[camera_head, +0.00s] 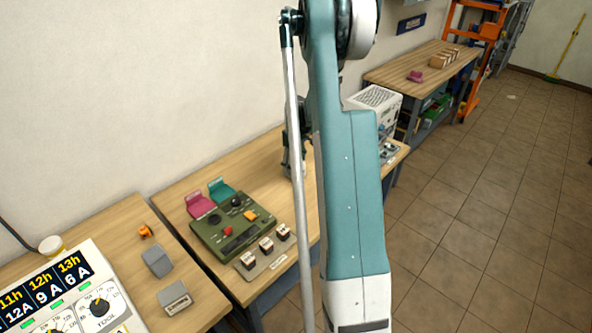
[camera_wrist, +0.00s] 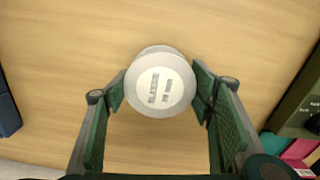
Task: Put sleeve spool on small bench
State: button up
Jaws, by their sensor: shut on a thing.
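The sleeve spool (camera_wrist: 162,83) is a pale grey-white round piece with dark lettering on its top, in the middle of the wrist view. My gripper (camera_wrist: 161,88) is shut on it, with one dark green finger on each side. Below it is a wooden bench top (camera_wrist: 150,150); I cannot tell whether the spool touches it. In the head view my gripper (camera_head: 292,155) shows only in part behind my arm, over the middle bench (camera_head: 262,160), and the spool is hidden there. No label shows which bench is the small one.
A green control panel (camera_head: 233,226) with pink and teal covers and a strip of small blocks (camera_head: 265,252) occupy the bench front. A white machine (camera_head: 374,100) stands behind my arm. The left bench (camera_head: 195,290) holds a display unit (camera_head: 75,295). A far bench (camera_head: 400,75) holds several boxes.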

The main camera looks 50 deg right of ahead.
jog(key=shift+f, duration=0.65)
jog(key=shift+f, duration=0.2)
jog(key=o, duration=1)
jog(key=shift+r, duration=0.1)
notch_tip(320, 180, up, 12)
jog(key=shift+r+p, duration=0.1)
jog(key=shift+p, duration=0.45)
